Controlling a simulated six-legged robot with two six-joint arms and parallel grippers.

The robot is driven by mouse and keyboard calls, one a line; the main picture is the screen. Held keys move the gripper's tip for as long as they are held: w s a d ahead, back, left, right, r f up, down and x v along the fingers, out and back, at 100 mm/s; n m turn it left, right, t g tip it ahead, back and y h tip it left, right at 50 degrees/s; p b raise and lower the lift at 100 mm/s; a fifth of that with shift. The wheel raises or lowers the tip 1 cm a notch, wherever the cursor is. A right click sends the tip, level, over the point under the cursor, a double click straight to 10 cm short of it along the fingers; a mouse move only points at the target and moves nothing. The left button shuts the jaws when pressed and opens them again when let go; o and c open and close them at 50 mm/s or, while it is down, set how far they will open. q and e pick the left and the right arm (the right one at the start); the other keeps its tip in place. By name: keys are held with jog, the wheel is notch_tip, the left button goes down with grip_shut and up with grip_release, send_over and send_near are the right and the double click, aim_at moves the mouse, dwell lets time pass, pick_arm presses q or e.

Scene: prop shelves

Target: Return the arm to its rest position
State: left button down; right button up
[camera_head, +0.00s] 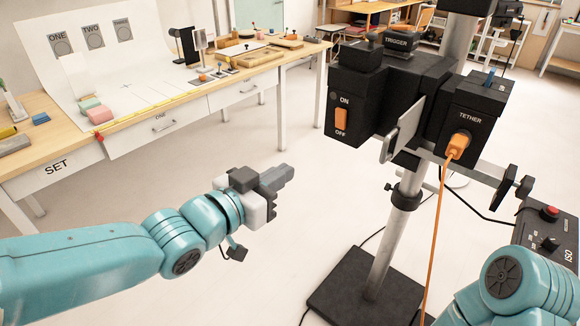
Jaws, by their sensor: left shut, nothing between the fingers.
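My left arm reaches in from the left, teal and nearly level, low in the head view. Its grey gripper (283,176) points right and a little up, with the fingers together and nothing between them. The gripper is over open floor, apart from the table and left of the black camera rig. My right arm (505,285) shows only in part at the lower right corner. Its gripper is out of the frame.
A camera rig (352,103) with an ON/OFF switch stands on a pole with a dark base plate (345,290). An orange cable (436,225) hangs from its TETHER socket. A wooden table (290,58) with props stands behind at left. A control box (545,235) is at right.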

pick_arm(q)
jog(key=a+f+n+g+y+p, duration=0.1)
jog(key=a+f+n+g+y, duration=0.15)
jog(key=f, duration=1.15)
jog(key=a+f+n+g+y, duration=0.2)
jog(key=f+g, duration=0.1)
jog(key=f, duration=1)
jog(key=s+a+f+n+g+y, duration=0.1)
jog(key=s+f+n+g, duration=0.3)
jog(key=s+f, duration=1.4)
jog(key=s+g, duration=0.4)
jog(key=shift+a+f+n+p, duration=0.25)
jog(key=shift+n+p, duration=0.1)
